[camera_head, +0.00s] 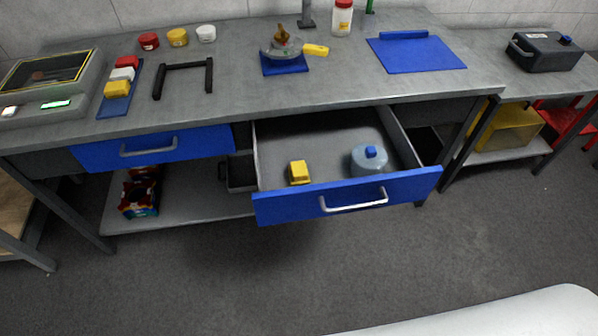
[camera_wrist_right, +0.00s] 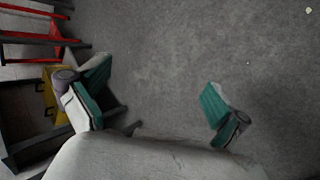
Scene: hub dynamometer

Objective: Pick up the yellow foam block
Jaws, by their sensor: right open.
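A small yellow block (camera_head: 299,172) sits inside the open drawer (camera_head: 283,135), near its front left corner. It looks like the foam block, though another yellow block (camera_head: 117,88) lies on a blue strip at the left of the tabletop. I cannot tell the material of either from here. My right gripper (camera_wrist_right: 155,101) shows in the right wrist view with its two teal-padded fingers wide apart and nothing between them. It is over bare floor, away from the drawer. My left gripper is in neither view.
A round light-blue container (camera_head: 369,160) with a blue knob sits at the drawer's right. The blue drawer front (camera_head: 347,194) with its grey handle sticks out over the floor. A closed blue drawer (camera_head: 150,147) is to the left. The floor in front is clear.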

